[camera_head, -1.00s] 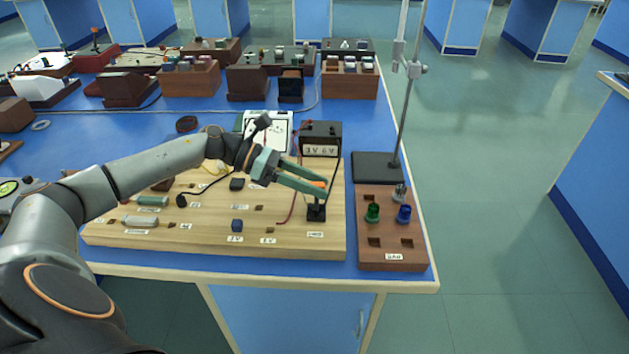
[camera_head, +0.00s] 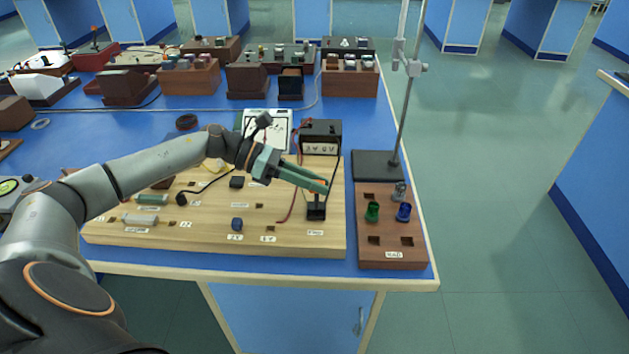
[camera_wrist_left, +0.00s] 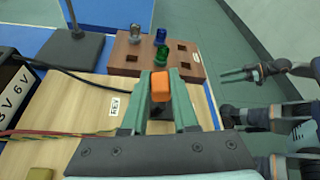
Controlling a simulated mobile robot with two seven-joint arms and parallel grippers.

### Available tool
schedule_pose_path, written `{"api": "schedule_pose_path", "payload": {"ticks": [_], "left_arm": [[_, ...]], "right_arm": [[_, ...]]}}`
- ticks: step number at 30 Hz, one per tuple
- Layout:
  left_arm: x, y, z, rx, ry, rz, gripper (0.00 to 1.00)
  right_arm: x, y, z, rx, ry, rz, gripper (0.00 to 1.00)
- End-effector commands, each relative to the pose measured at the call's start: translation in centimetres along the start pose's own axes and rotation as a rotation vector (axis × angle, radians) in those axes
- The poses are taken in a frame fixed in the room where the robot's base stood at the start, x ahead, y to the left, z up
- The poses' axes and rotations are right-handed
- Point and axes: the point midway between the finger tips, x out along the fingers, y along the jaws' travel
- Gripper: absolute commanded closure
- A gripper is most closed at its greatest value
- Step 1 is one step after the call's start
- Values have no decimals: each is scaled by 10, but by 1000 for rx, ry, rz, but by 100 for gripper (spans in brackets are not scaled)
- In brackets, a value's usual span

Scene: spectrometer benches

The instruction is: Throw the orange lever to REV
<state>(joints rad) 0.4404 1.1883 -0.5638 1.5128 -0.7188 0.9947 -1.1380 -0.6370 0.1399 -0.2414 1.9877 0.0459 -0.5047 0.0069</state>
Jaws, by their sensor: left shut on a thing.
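The orange lever (camera_wrist_left: 160,86) stands up between the fingertips of my left gripper (camera_wrist_left: 161,92) in the left wrist view. The fingers are shut on it from both sides. In the head view the left gripper (camera_head: 325,188) reaches across the board from the left, over the lever's black base (camera_head: 316,210); only a little orange shows between the fingers. The REV label (camera_wrist_left: 115,105) lies on the wooden board (camera_head: 200,238), left of the lever in the wrist view. My right gripper (camera_wrist_left: 236,74) shows at the right of the wrist view, empty, over the floor, its fingers apart.
A brown block (camera_head: 388,255) with green and blue pieces stands right of the board. A stand with a black base (camera_head: 377,165) and tall rod rises behind it. A black battery box (camera_head: 321,133) stands at the board's back edge, with wires running near the lever.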

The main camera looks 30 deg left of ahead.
Motion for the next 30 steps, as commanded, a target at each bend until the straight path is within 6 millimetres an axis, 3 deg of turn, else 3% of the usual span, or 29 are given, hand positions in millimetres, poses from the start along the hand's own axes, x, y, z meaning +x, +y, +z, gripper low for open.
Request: {"api": "schedule_pose_path", "payload": {"ticks": [10,21,22,30], "left_arm": [[2,9,-3,-104,-3,-43,100],[0,10,-1,-150,0,-60,100],[0,10,-1,-150,0,-60,72],[0,10,-1,-148,0,-60,43]], "right_arm": [[10,-3,11,0,-6,-9,50],[11,-4,2,-5,6,-14,50],[11,-4,1,-5,7,-14,50],[12,-4,0,-6,10,-15,50]]}}
